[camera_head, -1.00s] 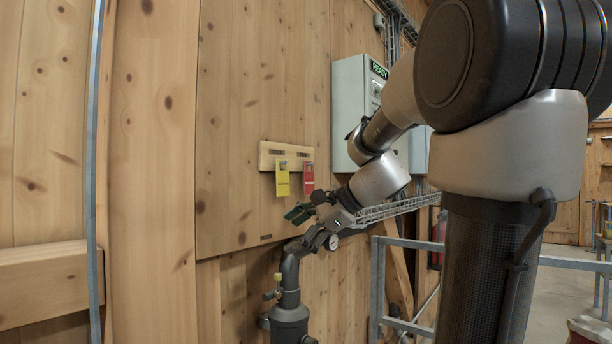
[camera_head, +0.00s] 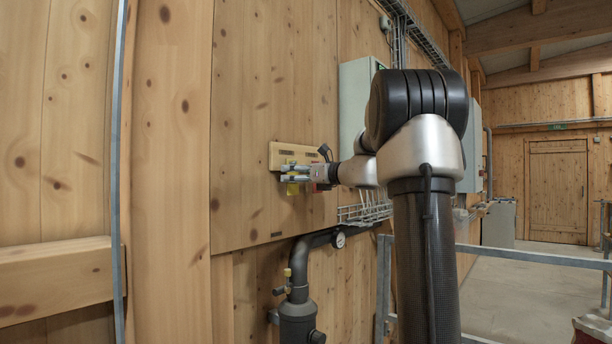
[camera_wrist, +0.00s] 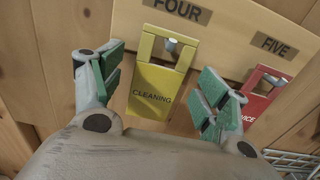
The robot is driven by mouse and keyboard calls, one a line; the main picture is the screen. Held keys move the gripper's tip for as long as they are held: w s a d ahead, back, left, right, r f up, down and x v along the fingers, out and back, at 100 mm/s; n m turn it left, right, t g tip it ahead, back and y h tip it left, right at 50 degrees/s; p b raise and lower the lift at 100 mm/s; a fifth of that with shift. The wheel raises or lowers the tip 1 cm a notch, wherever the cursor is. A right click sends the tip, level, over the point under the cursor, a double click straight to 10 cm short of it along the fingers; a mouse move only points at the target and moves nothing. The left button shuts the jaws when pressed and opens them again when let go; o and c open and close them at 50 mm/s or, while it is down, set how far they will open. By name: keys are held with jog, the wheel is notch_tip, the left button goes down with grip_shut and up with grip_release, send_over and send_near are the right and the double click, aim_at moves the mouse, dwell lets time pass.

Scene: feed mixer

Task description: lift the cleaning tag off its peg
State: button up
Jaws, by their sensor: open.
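The yellow cleaning tag (camera_wrist: 153,92) hangs on its metal peg (camera_wrist: 172,47) under the label FOUR in the wrist view. My gripper (camera_wrist: 160,92) is open, with one green-padded finger on each side of the tag and a gap to it on both sides. In the head view my gripper (camera_head: 283,173) is in front of the peg board (camera_head: 297,150). There it covers most of the yellow tag (camera_head: 292,188), whose lower part shows below the fingers.
A red tag (camera_wrist: 262,95) hangs on the peg under FIVE, partly behind my right finger in the wrist view. A grey cabinet (camera_head: 355,95) and a wire tray (camera_head: 365,213) are to the right.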

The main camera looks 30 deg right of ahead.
jog(key=shift+w+a, duration=0.15)
jog(key=shift+w, duration=0.15)
jog(key=c, duration=1.1)
jog(key=shift+r, duration=0.15)
jog(key=shift+r, duration=0.55)
jog(key=shift+s, duration=0.1)
jog(key=shift+v, duration=4.6)
